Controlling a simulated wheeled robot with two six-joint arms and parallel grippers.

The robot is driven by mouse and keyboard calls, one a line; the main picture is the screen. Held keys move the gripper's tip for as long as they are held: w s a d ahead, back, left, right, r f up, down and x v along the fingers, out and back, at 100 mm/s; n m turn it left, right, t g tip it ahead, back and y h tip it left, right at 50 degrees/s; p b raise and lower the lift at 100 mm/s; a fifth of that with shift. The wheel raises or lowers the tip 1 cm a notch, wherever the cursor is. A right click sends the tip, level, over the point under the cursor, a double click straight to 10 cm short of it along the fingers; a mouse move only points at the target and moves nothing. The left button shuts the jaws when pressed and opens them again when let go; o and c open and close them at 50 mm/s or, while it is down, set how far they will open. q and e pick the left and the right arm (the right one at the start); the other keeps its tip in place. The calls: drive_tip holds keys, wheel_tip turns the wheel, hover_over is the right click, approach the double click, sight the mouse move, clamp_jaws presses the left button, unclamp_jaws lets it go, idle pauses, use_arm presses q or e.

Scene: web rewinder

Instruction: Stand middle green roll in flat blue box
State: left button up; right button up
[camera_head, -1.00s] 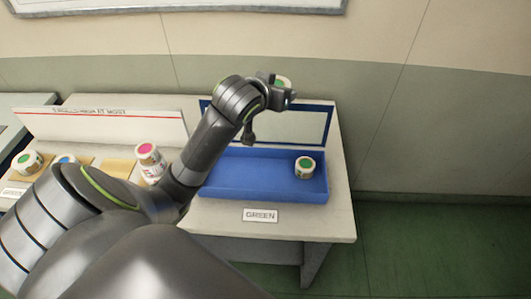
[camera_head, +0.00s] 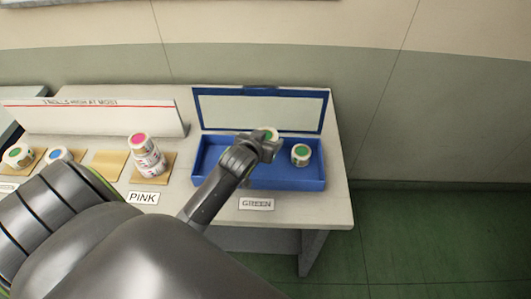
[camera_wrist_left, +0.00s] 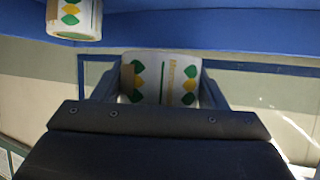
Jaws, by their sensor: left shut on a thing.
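My left gripper (camera_head: 264,146) is shut on a white roll with a green end (camera_head: 270,133), over the middle of the flat blue box (camera_head: 290,184). The held roll also shows between the fingers in the left wrist view (camera_wrist_left: 160,78), with green and yellow leaf marks on its side. My gripper and wrist hide part of the box floor, so I cannot tell whether the held roll touches it. Another green roll (camera_head: 300,155) stands upright in the box, to the right of the held one; it also shows in the wrist view (camera_wrist_left: 75,18). My right gripper is not in view.
The box's raised blue-framed lid (camera_head: 262,108) stands behind it. A GREEN label (camera_head: 256,204) lies in front. To the left are a PINK label (camera_head: 143,197), a stack with a pink-topped roll (camera_head: 138,141), an empty tan pad (camera_head: 104,164) and a white board (camera_head: 95,120).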

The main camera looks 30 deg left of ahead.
use_arm(q)
wheel_tip(320, 180, down, 6)
drive_tip(key=shift+f, duration=0.1)
idle(0.4)
